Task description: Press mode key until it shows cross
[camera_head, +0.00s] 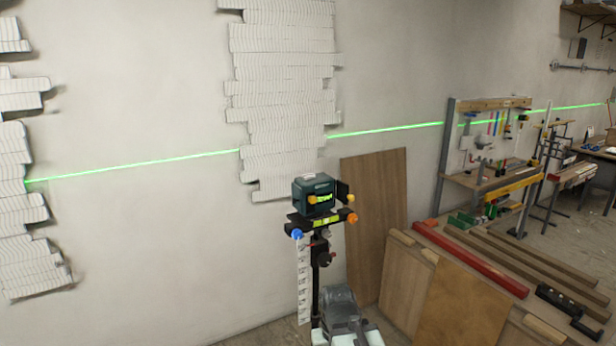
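A dark green laser level (316,195) sits on a black mount with blue, orange and yellow knobs, on a post. A single, nearly level green laser line (150,165) runs along the wall on both sides of it; no upright line shows on the wall. The mode key is too small to make out on the box. My gripper (342,312), grey and white, is at the bottom centre, below and a little right of the laser level, apart from the box. Its fingers are not clear enough to tell open from shut.
White relief strips (280,80) hang on the wall behind the level, with more at the far left. A brown board (373,220) leans on the wall. Planks, a red beam (470,258) and a workbench (490,170) fill the right.

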